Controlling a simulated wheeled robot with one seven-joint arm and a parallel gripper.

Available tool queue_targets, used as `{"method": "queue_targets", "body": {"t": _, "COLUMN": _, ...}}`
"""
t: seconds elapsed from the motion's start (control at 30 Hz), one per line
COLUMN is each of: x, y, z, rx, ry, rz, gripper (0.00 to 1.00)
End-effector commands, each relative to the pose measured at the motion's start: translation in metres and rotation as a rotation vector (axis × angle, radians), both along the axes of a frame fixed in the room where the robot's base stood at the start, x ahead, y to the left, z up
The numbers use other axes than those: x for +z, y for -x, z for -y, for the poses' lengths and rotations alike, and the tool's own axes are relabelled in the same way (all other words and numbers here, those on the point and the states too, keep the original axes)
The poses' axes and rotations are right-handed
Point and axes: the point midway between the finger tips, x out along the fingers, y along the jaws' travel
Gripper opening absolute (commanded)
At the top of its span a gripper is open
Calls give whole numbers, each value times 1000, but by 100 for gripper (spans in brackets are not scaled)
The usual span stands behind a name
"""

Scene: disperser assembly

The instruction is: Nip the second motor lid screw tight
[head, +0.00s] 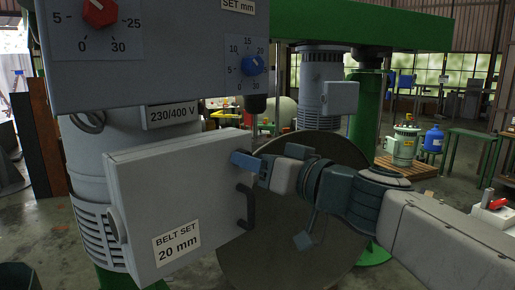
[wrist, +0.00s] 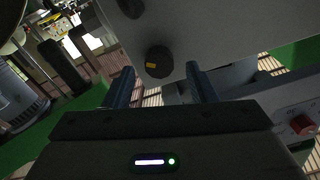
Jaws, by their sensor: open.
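The motor lid (head: 165,200) is a grey box front with a dark handle and a "BELT SET 20 mm" label, closed against the motor in the head view. My gripper (head: 246,161) is at the lid's upper right edge. In the wrist view its two fingers stand apart, open, on either side of a dark round screw head (wrist: 158,62) with a yellow mark. No finger clearly touches it. A second dark round knob (wrist: 131,8) shows at the top of the wrist view. I cannot tell which one is the second screw. The screws are hidden in the head view.
A control box (head: 150,60) with a red and a blue knob hangs above the lid. The dark handle (head: 246,207) juts out just below my gripper. A large grey disc (head: 285,240) stands behind my arm. A green post (head: 368,115) is farther back.

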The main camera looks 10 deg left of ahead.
Motion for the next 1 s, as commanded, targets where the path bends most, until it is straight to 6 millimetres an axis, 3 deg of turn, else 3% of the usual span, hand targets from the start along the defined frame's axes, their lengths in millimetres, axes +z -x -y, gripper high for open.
{"method": "queue_targets", "body": {"t": 0.43, "x": 0, "y": -4, "z": -7, "rx": -7, "ry": 0, "rz": 0, "gripper": 51}}
{"method": "queue_targets", "body": {"t": 0.6, "x": 0, "y": -4, "z": -7, "rx": -6, "ry": 0, "rz": 0, "gripper": 6}}
{"method": "queue_targets", "body": {"t": 1.0, "x": -3, "y": -4, "z": -8, "rx": -4, "ry": -29, "rz": -43, "gripper": 7}}
